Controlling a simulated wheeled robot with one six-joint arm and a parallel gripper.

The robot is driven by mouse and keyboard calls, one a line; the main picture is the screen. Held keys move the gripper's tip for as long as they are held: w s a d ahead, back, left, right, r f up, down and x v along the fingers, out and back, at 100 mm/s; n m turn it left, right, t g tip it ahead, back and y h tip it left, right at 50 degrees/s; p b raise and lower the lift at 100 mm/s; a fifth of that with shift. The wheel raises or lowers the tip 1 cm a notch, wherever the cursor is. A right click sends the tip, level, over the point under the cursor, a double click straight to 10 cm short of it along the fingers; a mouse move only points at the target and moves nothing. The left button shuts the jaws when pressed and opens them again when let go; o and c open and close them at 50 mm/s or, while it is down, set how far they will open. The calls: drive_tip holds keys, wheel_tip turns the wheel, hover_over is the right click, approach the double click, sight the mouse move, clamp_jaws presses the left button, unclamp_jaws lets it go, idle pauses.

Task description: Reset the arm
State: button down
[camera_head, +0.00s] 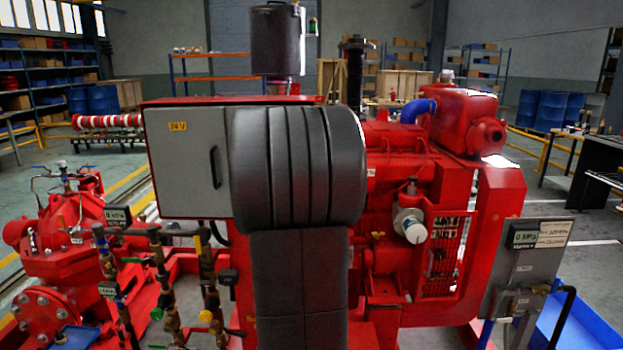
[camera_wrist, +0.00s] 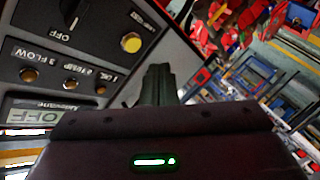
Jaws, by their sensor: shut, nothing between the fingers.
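My arm stands in the middle of the head view as a dark grey, ribbed shape in front of the red diesel pumpset (camera_head: 400,170). My gripper (camera_wrist: 158,72) shows in the wrist view as dark fingers, close together and empty, pointing up past a dark housing with a green light. In the wrist view a tilted control panel (camera_wrist: 85,55) lies at the left, beside the fingers. It has a black knob marked OFF (camera_wrist: 72,10) and a yellow button (camera_wrist: 131,42). I cannot tell whether the fingers touch the panel. I cannot make out the fingers in the head view.
A grey cabinet (camera_head: 187,165) marked 24V stands just left of my arm. Red pump and valve piping (camera_head: 75,235) is at the left. A grey gauge panel (camera_head: 525,265) stands at the right. Shelves (camera_head: 45,70), blue barrels (camera_head: 553,110) and a black table (camera_head: 590,170) are farther off.

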drive_tip(key=s+d+f+m+g+h+p, duration=0.25)
drive_tip(key=s+d+f+m+h, duration=0.2)
drive_tip(key=s+d, duration=0.45)
drive_tip(key=s+d+f+m+g+h+p, duration=0.1)
drive_tip(key=s+d+f+m+g+h, duration=0.2)
drive_tip(key=s+d+m+h, duration=0.35)
drive_tip(key=s+d+f+m+g+y+p, duration=0.1)
drive_tip(key=s+g, duration=0.3)
drive_tip(key=s, duration=1)
drive_tip(key=s+d+f+m+g+y+p, duration=0.1)
drive_tip(key=s+d+f+m+g, duration=0.1)
drive_tip(key=s, duration=1.2)
drive_tip(key=shift+s+f+m+g, duration=0.4)
drive_tip(key=shift+f+m+g, duration=0.4)
drive_tip(key=shift+f+g, duration=0.35)
drive_tip(key=shift+w, duration=0.1)
